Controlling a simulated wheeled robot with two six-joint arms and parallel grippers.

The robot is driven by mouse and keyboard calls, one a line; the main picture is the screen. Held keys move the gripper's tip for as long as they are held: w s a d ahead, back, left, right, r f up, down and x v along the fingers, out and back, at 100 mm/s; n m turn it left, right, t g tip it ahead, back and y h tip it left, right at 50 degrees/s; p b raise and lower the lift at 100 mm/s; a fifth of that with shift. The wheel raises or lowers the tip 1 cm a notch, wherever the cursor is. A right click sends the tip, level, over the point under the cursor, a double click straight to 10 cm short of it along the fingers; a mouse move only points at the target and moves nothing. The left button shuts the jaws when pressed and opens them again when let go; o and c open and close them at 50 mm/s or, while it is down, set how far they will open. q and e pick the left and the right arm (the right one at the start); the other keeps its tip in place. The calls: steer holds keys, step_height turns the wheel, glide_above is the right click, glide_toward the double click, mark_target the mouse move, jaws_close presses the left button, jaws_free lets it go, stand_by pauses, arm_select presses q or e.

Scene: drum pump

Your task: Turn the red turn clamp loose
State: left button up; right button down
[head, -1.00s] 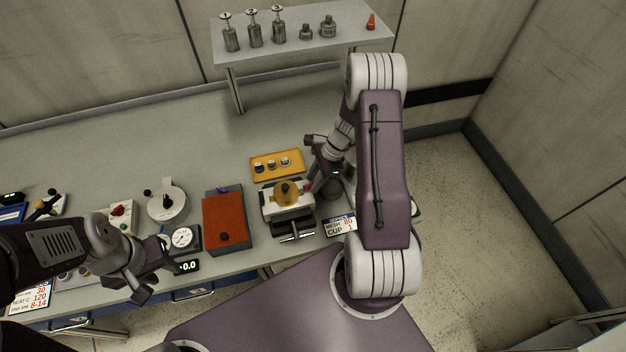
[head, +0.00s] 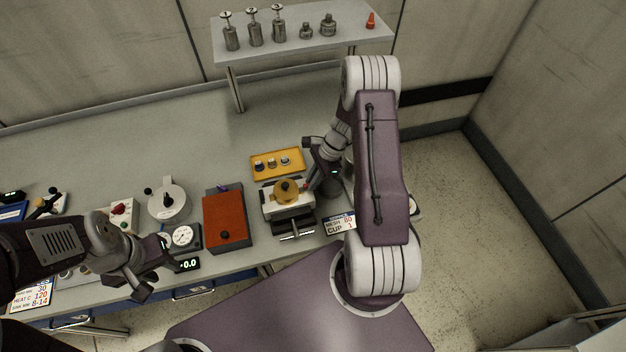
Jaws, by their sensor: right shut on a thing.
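A yellow round cap (head: 286,190) sits on a white and grey block-like device on the bench. A small bit of red, the turn clamp (head: 307,187), shows at the right side of this device. My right gripper (head: 313,184) is at that red part and shut on it; its fingers and my arm hide most of the clamp. How far the clamp is turned cannot be seen. My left gripper (head: 158,272) is open and empty, in front of the dial gauge at the left.
A yellow tray (head: 263,173) with several small round parts lies behind the device. A red-topped box (head: 225,217) stands to its left, and a printed card (head: 338,224) lies to its right. A raised shelf (head: 290,49) holds bottles and weights.

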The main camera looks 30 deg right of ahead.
steer(key=n, duration=0.1)
steer(key=n+g, duration=0.1)
steer(key=n, duration=0.1)
steer(key=shift+w, duration=0.25)
steer(key=n+g+b, duration=0.1)
steer(key=n, duration=0.2)
steer(key=n+g+h, duration=0.1)
steer(key=n, duration=0.2)
steer(key=shift+w+a+b, duration=0.1)
steer(key=shift+w+b, duration=0.1)
steer(key=shift+b, duration=0.2)
steer(key=n+g+h+b, duration=0.1)
steer(key=n, duration=0.3)
steer(key=shift+w+a, duration=0.15)
steer(key=shift+a+n+g+h, duration=0.15)
steer(key=shift+n+h, duration=0.25)
steer(key=shift+n, duration=0.6)
steer(key=shift+n+g+h, duration=0.25)
steer(key=shift+n+h, duration=0.15)
steer(key=shift+n, duration=0.6)
steer(key=c, duration=1.5)
jaws_free()
steer(key=shift+r+b, duration=0.1)
steer(key=shift+b, duration=0.2)
